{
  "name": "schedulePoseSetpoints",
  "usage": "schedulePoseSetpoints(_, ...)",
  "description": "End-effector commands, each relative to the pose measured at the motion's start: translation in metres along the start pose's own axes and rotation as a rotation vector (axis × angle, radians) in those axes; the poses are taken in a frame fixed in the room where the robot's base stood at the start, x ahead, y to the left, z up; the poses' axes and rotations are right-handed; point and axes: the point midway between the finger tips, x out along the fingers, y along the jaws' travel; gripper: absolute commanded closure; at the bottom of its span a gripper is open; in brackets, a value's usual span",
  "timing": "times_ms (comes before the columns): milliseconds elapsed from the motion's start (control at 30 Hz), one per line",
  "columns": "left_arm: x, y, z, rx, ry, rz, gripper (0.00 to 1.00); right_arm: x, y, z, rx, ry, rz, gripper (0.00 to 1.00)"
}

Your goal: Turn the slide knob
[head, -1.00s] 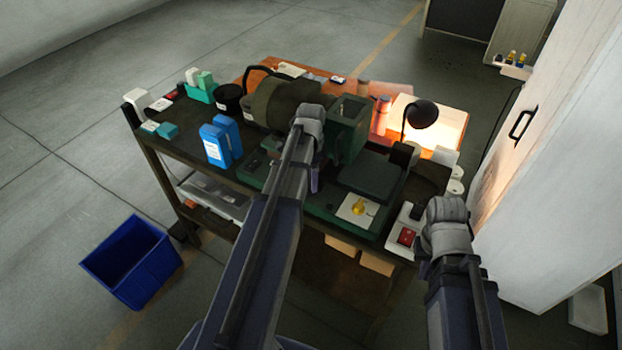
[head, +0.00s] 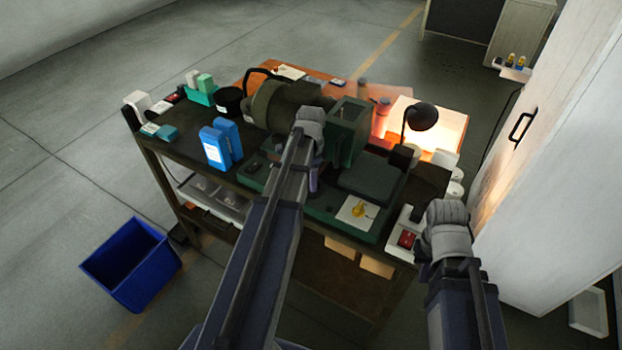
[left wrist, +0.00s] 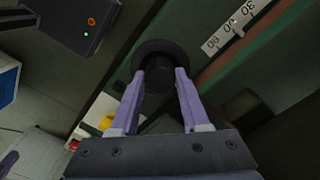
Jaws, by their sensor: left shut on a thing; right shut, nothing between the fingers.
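The slide knob (left wrist: 158,56) is a dark round knob with a wide collar on the green machine, seen in the left wrist view. My left gripper (left wrist: 162,76) is shut on it, with one purple finger on each side. In the head view my left gripper (head: 314,181) is mostly behind my own arm at the machine's front, and the knob is hidden there. My right gripper (head: 424,268) is by the bench's right front corner, mostly behind its wrist; it is shut and holds nothing that I see.
A numbered scale strip (left wrist: 228,35) is right of the knob. Blue bottles (head: 221,145) stand left of the machine (head: 346,130). A white plate (head: 357,212) with a yellow part and a red switch (head: 407,239) are at the right. A blue bin (head: 131,264) is on the floor.

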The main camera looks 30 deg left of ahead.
Motion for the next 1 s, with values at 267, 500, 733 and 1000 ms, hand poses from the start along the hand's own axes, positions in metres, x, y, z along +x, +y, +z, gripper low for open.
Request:
schedulePoseSetpoints(267, 0.0000, 0.0000, 0.0001, -0.116, 0.000, 0.000, 1.00, 0.0000, 0.0000, 0.0000, 0.000, 0.000, 0.000, 1.00)
schedulePoseSetpoints(500, 0.0000, 0.0001, 0.0001, -0.326, 0.000, 0.000, 1.00, 0.0000, 0.0000, 0.0000, 0.000, 0.000, 0.000, 1.00)
schedulePoseSetpoints(733, 0.0001, 0.0001, 0.0001, -0.544, 0.000, 0.000, 1.00, 0.0001, 0.0000, 0.0000, 0.000, 0.000, 0.000, 1.00)
schedulePoseSetpoints(1000, 0.0001, 0.0001, 0.0001, -0.801, 0.000, 0.000, 1.00, 0.0001, 0.0000, 0.0000, 0.000, 0.000, 0.000, 1.00)
